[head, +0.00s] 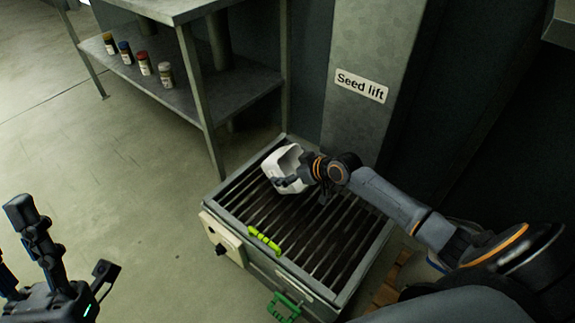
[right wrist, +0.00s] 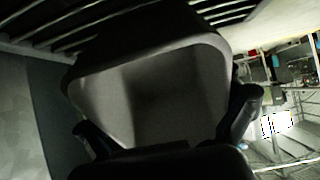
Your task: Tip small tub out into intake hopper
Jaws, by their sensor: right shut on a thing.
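The small tub (head: 281,162) is white and sits tilted in my right gripper (head: 296,180), above the far left part of the intake hopper's grate. In the right wrist view the tub (right wrist: 150,95) fills the middle, its mouth facing the camera and its inside looking empty in the shadow. The right gripper's fingers (right wrist: 165,130) are on both sides of the tub. The intake hopper (head: 345,292) is a grey box topped with dark parallel bars. My left gripper (head: 75,255) is at the lower left, apart from everything, its fingers spread.
The seed lift column (head: 362,55) stands behind. A metal shelf (head: 215,90) holding several small jars is at the back left. The floor at left is clear.

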